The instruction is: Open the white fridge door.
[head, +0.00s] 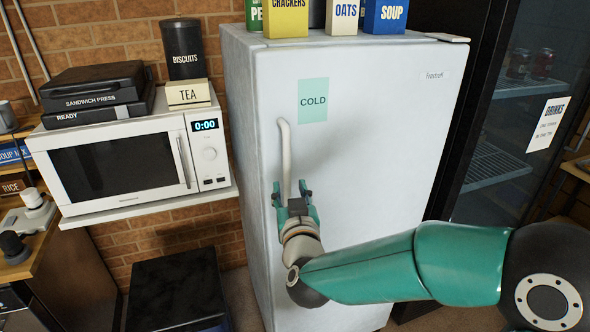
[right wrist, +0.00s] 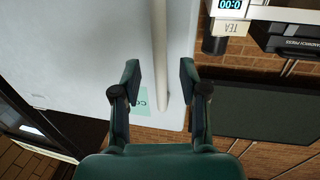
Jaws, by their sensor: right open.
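The white fridge (head: 370,110) stands in the middle of the head view, and its door looks closed. Its long pale vertical handle (head: 286,150) is on the door's left side, below a green COLD sign (head: 313,101). My right gripper (head: 293,190) is open at the handle's lower part, one finger on each side in the picture. In the right wrist view, the handle (right wrist: 160,45) runs between the open fingers (right wrist: 160,80). A gap shows on both sides, and I cannot tell how deep the handle sits. My left gripper is not in view.
A microwave (head: 120,165) on a shelf stands left of the fridge, with a black box (head: 178,290) below. Food boxes, including SOUP (head: 386,14), stand on the fridge top. A dark glass-door drinks cooler (head: 500,130) stands close on the right.

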